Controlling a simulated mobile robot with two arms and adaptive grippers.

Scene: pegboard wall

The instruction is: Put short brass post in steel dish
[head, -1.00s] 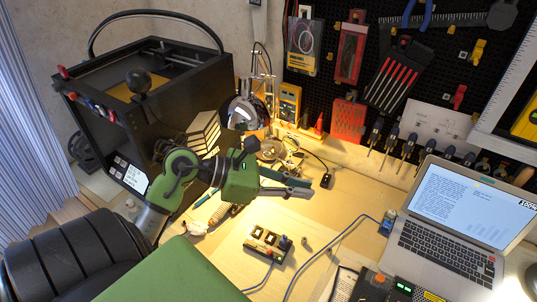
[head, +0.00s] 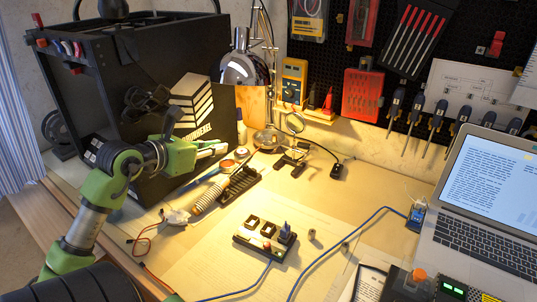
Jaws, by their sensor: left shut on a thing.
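My left gripper (head: 210,149) is in front of the right side of the black printer-like box, above the left part of the bench. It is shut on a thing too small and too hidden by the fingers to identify. I cannot make out a short brass post there. Two small metal pieces, one nearer (head: 312,234) and one farther right (head: 345,247), stand on the bench right of a black switch block; I cannot tell whether either is brass. I cannot pick out a steel dish for sure. My right gripper is not in view.
A chrome desk lamp (head: 246,70) stands just right of the gripper. A coiled tool (head: 209,196) and a black rack (head: 239,182) lie below it. The switch block (head: 265,240), blue cables and a laptop (head: 485,205) are farther right.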

